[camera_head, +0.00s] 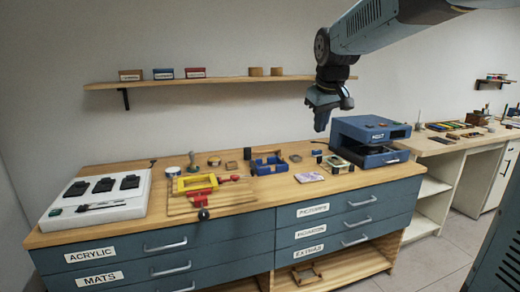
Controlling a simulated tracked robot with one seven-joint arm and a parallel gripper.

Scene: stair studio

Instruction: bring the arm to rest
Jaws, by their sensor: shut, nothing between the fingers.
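My arm reaches in from the top right of the head view and bends down at its wrist. My gripper (321,122) hangs at the arm's end, pointing down, with nothing visible in it. It is shut, in the air in front of the wall and above the back of the wooden workbench (240,203). It appears just left of the blue machine on the bench and touches nothing that I can see. The fingertips are small and dark in this view.
The bench bears a white panel (98,204), a yellow-and-red frame (196,183), a blue tray (269,166) and a blue machine (368,138). A wall shelf (225,80) holds small boxes. Another bench (430,147) stands at right. Floor (425,265) shows at lower right.

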